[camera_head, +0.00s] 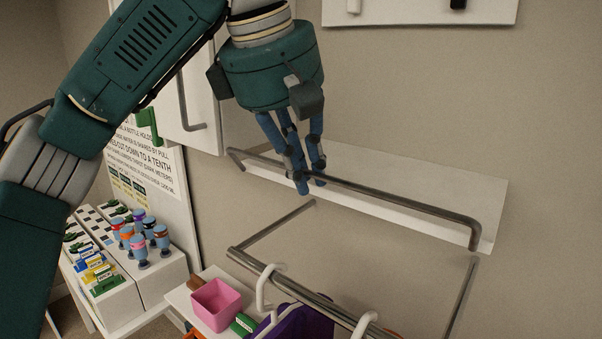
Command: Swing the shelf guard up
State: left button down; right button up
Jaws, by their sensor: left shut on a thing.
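The shelf guard (400,204) is a dark metal bar with bent ends, running along the front of a white wall shelf (430,185). My left gripper (312,185) comes down from above, and its blue fingers are shut on the bar left of its middle. The fingers hide a short part of the bar. The bar's right end bends down to the shelf's front edge. My right gripper does not show.
Below the shelf, a metal rail (300,291) sticks out from the wall, with white hooks and a purple container (305,322). A pink box (216,304) stands at lower left, beside a white stand with small bottles (139,247). A cabinet door with a handle (187,110) is behind my arm.

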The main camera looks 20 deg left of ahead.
pick_arm(q)
jog(key=g, duration=0.1)
jog(key=w+g+y, duration=0.1)
jog(key=g, duration=0.1)
jog(key=w+g, duration=0.1)
jog(key=shift+w+d+r+g+y, duration=0.15)
jog(key=shift+d+r+g+y, duration=0.15)
jog(key=shift+d+r, duration=0.1)
jog(key=shift+w+g, duration=0.1)
jog(key=shift+g, duration=0.3)
dwell(0.5)
jog(key=c, duration=1.8)
grip_release()
jog(key=shift+d, duration=0.1)
jog(key=shift+o, duration=0.2)
jog(key=shift+s+f+t, duration=0.1)
jog(key=shift+s+t, duration=0.1)
jog(key=shift+t, duration=0.3)
